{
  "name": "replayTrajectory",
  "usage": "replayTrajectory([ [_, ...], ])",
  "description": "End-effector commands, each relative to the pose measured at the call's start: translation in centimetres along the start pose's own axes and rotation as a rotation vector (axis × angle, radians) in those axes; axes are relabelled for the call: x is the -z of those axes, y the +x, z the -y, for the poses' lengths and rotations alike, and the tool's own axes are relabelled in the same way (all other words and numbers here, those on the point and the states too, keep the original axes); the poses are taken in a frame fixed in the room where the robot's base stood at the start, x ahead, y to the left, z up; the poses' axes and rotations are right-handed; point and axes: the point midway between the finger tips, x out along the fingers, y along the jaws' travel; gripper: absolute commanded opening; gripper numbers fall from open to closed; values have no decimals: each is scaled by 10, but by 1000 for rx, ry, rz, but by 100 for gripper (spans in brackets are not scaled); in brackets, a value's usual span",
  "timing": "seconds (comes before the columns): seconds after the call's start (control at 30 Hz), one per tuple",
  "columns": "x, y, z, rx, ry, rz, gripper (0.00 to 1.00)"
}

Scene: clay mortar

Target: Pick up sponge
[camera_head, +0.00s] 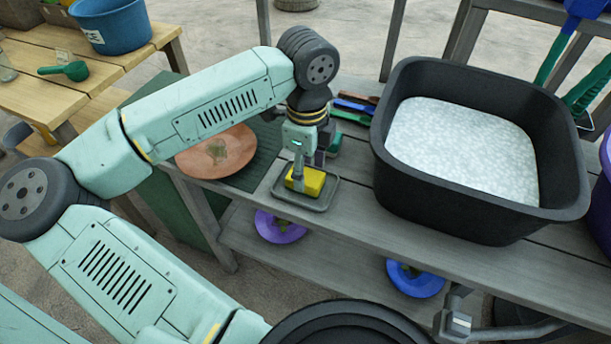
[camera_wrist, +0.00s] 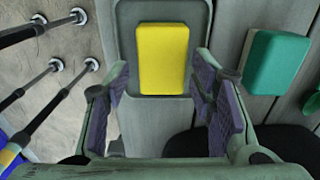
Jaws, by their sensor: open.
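A yellow sponge (camera_head: 306,181) lies on a small grey tray (camera_head: 322,203) on the wooden shelf top. In the wrist view the sponge (camera_wrist: 163,58) is upright in the picture, beyond the fingertips, on the tray (camera_wrist: 190,15). My gripper (camera_head: 299,172) points down just above the sponge in the head view. In the wrist view my gripper (camera_wrist: 165,95) is open, with one finger on each side of the sponge's width and nothing between them. Whether a finger touches the sponge cannot be told.
A green block (camera_wrist: 277,63) lies right of the tray in the wrist view. A black tub (camera_head: 480,215) with pale contents stands to the right. A terracotta plate (camera_head: 195,163) is left, and coloured-handled tools (camera_head: 353,106) lie behind.

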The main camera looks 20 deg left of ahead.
Motion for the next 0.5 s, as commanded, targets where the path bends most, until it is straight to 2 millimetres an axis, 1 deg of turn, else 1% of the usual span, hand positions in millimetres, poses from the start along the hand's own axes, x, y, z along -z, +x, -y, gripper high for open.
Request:
replayTrajectory([
  [0.1, -3, 16, 1, -1, 0, -4, 50],
  [0.2, -3, 27, 1, 0, 0, -3, 50],
  [0.3, -3, 32, 1, 1, 0, 0, 50],
  [0.47, -3, 32, 1, 1, 0, 0, 50],
  [0.5, -3, 32, 1, 1, 0, 0, 49],
])
